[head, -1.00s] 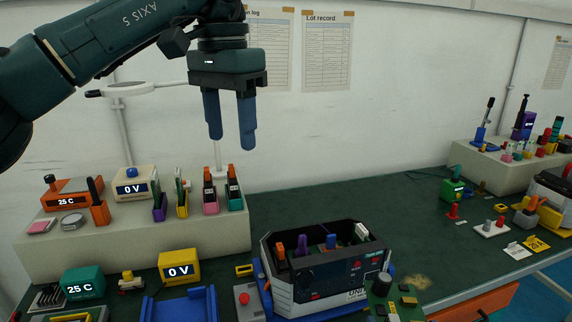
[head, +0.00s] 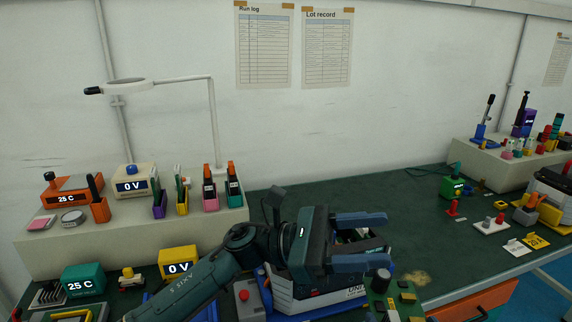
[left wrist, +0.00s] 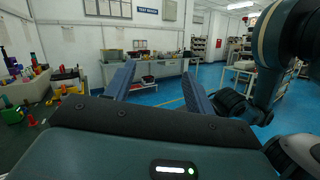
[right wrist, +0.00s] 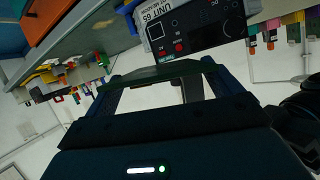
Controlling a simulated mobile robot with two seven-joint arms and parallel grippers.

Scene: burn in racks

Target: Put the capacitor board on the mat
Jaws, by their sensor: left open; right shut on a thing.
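The capacitor board (head: 380,306), green with a dark round capacitor and several small parts, is at the bottom edge of the head view, in front of the grey unit. In the right wrist view its green edge (right wrist: 150,73) spans between the fingers of my right gripper (right wrist: 157,88), which is shut on it. My left gripper (head: 361,241) is open and empty, its fingers pointing right across the front of the unit; both fingers also show apart in the left wrist view (left wrist: 158,85). I cannot make out the mat in these frames.
The grey unit (head: 300,297) is partly hidden by my left arm; its front panel shows in the right wrist view (right wrist: 195,32). A beige shelf (head: 125,232) with meters and coloured holders stands left. The bench (head: 340,196) is clear behind the unit.

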